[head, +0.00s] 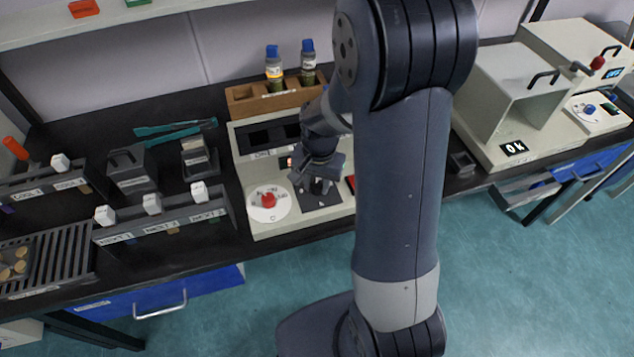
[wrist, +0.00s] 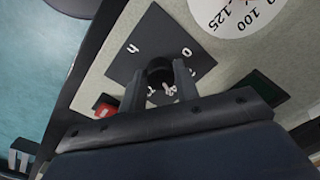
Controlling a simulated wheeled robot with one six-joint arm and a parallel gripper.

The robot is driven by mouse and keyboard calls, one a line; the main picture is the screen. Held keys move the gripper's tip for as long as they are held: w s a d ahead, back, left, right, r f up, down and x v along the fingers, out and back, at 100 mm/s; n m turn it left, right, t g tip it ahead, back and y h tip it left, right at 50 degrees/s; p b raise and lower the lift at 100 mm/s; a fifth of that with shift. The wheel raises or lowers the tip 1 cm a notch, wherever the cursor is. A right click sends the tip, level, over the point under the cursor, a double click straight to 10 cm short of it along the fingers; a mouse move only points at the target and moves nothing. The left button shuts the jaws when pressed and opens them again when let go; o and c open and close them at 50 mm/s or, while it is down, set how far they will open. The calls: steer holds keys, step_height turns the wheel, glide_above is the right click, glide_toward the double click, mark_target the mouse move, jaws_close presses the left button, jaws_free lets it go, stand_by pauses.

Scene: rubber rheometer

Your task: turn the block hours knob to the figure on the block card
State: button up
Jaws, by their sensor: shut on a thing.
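The block hours knob (wrist: 159,71) is a dark knob on a dark square plate with white marks, an "h" and a "0" among them. My gripper (wrist: 160,86) is shut on this knob in the wrist view, with one finger on either side. In the head view my gripper (head: 318,178) reaches down onto the dark plate (head: 322,200) on the front of the block heater (head: 285,222). My fingers cover part of the marks, and I cannot tell the knob's setting. I cannot make out the block card in either view.
A red knob (head: 268,199) on a white dial stands left of the plate; the dial (wrist: 228,12) shows 100 and 125 in the wrist view. A red switch (wrist: 104,107) lies beside the plate. Two bottles stand in a wooden rack (head: 262,103) behind. Labelled racks (head: 170,222) stand left.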

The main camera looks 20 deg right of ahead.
mark_target(319, 186)
steer(key=shift+m, duration=0.5)
steer(key=o, duration=1)
steer(key=shift+c, duration=0.2)
step_height(319, 186, up, 11)
steer(key=shift+s+d, duration=0.15)
steer(key=shift+d, duration=0.05)
steer(key=shift+f, duration=0.2)
steer(key=f, duration=1)
steer(key=shift+a+f, duration=0.2)
steer(key=shift+f, duration=0.15)
steer(key=shift+r, duration=0.1)
